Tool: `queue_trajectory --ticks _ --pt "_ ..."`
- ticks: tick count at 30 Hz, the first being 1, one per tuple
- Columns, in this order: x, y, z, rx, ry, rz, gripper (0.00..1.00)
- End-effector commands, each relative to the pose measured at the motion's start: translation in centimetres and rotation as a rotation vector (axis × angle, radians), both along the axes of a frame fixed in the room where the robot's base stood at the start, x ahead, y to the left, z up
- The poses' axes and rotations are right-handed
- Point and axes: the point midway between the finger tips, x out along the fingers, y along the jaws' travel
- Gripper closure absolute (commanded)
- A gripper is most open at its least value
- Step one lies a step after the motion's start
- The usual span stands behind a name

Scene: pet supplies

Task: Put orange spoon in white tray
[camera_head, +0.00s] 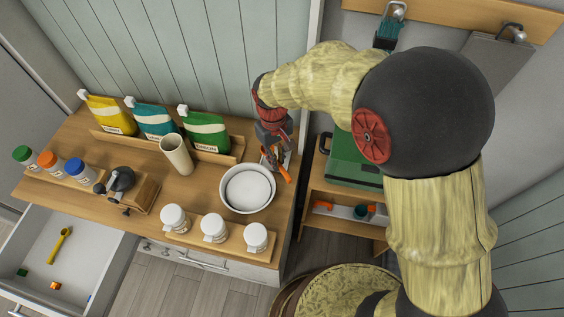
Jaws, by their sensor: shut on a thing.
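My gripper (275,153) is over the right end of the wooden counter, pointing down, just right of and behind the white bowls. It is shut on the orange spoon (286,174), which shows as a tilted orange strip at the fingers. A small pale edge shows beside the fingers; the gripper partly hides it and I cannot tell what it is. A pale, white-looking tray (342,212) is on the lower shelf at the right, with an orange item and a teal cup at it. I cannot tell whether the spoon touches the counter.
Stacked white bowls (248,188) stand close left of my gripper. White lidded jars (214,228) line the front edge. A beige cup (176,154) and bags (206,132) stand further left. A green case (352,158) is on the right shelf. An open white drawer (88,262) holds a yellow spoon.

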Motion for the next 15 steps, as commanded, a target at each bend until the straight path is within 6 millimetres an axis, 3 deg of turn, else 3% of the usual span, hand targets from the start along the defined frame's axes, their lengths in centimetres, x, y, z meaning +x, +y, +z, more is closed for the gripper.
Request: queue_trajectory --ticks 1,6,15 --pt "0.5 -0.3 -1.3 -0.004 0.007 -0.001 1.0" --pt "2.4 -0.9 -3.6 -0.002 0.005 0.0 1.0" --pt "3.7 -1.4 -5.2 -0.002 0.004 0.0 1.0"
